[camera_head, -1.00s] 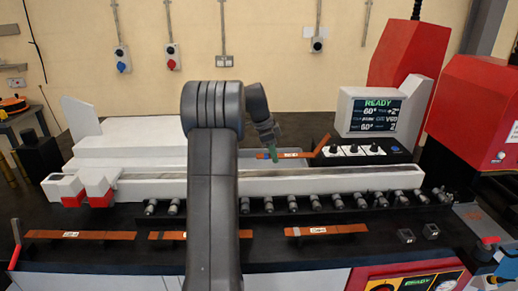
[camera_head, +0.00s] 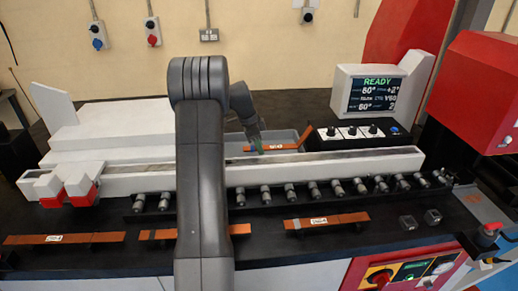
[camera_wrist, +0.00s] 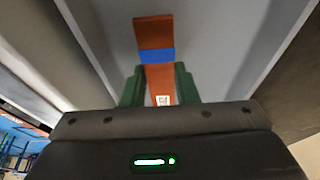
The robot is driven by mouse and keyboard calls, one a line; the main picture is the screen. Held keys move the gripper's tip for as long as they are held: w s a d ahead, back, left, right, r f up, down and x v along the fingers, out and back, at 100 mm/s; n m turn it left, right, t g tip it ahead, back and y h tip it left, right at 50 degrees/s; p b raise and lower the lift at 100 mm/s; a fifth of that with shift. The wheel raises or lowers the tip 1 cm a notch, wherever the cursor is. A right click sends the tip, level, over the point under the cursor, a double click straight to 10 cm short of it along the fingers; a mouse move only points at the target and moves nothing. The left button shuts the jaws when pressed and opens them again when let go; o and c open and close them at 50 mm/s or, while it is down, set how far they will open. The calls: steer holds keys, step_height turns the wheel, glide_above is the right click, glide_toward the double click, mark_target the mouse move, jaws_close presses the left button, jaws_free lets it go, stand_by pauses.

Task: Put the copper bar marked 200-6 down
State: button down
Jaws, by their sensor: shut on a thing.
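My gripper (camera_head: 258,147) is shut on a copper bar (camera_head: 280,147) with a bent-up right end and a small white label, too small to read surely. The bar is over the grey tray (camera_head: 230,155) behind the long white beam. In the wrist view the green fingertips (camera_wrist: 160,88) grip both sides of the bar (camera_wrist: 154,34), which has a blue band and a label between the fingers. Grey tray floor and walls show around it. I cannot tell whether the bar touches the floor.
The white beam (camera_head: 330,162) runs in front of the tray. A control box (camera_head: 350,136) and a screen (camera_head: 378,95) stand right of it. Other copper bars lie along the front: left (camera_head: 95,238), middle (camera_head: 160,235) and right (camera_head: 345,218). A row of grey knobs (camera_head: 290,194) lies between.

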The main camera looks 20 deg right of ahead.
step_height(320, 180, down, 2)
steer(key=shift+w, duration=0.1)
steer(key=shift+f+b, duration=0.55)
steer(key=c, duration=1.1)
jaws_free()
steer(key=shift+f, duration=0.1)
